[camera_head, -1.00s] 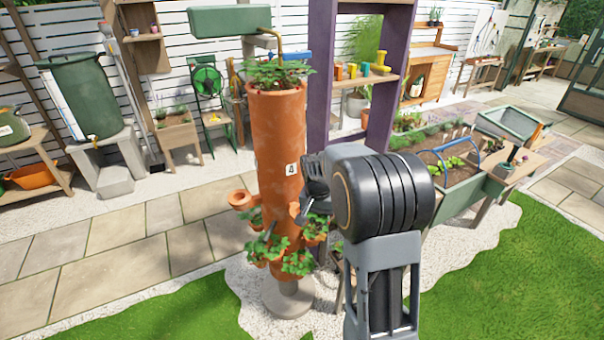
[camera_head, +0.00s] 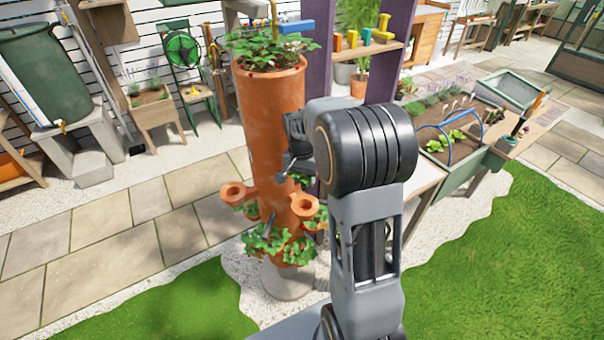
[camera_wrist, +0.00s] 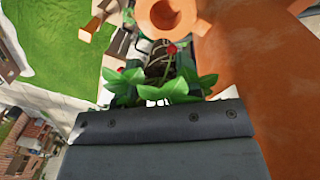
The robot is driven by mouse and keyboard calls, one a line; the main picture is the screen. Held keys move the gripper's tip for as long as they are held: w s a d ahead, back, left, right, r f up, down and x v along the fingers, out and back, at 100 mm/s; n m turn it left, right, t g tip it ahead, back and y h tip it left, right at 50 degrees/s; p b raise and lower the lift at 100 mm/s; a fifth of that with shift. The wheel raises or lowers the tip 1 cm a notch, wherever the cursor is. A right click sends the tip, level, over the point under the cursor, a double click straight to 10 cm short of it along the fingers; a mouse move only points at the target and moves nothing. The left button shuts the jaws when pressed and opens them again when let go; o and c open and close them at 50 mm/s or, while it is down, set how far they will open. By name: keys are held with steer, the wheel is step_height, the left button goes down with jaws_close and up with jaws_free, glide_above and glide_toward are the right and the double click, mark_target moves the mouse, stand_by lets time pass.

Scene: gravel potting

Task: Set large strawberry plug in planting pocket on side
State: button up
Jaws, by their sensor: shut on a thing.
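The terracotta planting tower (camera_head: 262,125) stands upright with pockets around its lower part. A pocket on its left side (camera_head: 232,190) and one at its right front (camera_head: 304,206) show open rims. My gripper (camera_head: 290,155) is in front of the tower, partly hidden by my wrist. In the wrist view, it is shut on the strawberry plug (camera_wrist: 158,62), which has a dark root ball, green leaves and red berries. A round terracotta pocket (camera_wrist: 168,14) lies just beyond the plug, close to it; the plug appears outside its opening. The plug is hidden in the head view.
Leafy plants (camera_head: 275,243) fill the lower pockets, and more grow on the tower top (camera_head: 268,45). A raised planter bed (camera_head: 460,150) stands to the right. A purple frame (camera_head: 390,60) rises behind. Grass (camera_head: 480,260) and paving lie open around the tower.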

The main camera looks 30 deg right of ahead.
step_height(320, 180, down, 2)
steer(key=shift+d+b, duration=0.1)
steer(key=shift+b, duration=0.6)
steer(key=b, duration=0.4)
glide_above(305, 198)
steer(key=s+a, duration=0.1)
steer(key=s, duration=0.1)
steer(key=shift+s+f, duration=0.15)
steer(key=shift+f, duration=2.55)
steer(key=shift+f+b, duration=0.8)
steer(key=shift+f, duration=0.4)
steer(key=o, duration=1.3)
steer(key=shift+c, duration=0.2)
steer(key=shift+r, duration=0.15)
steer(key=shift+r+p, duration=3.45)
steer(key=shift+r, duration=1)
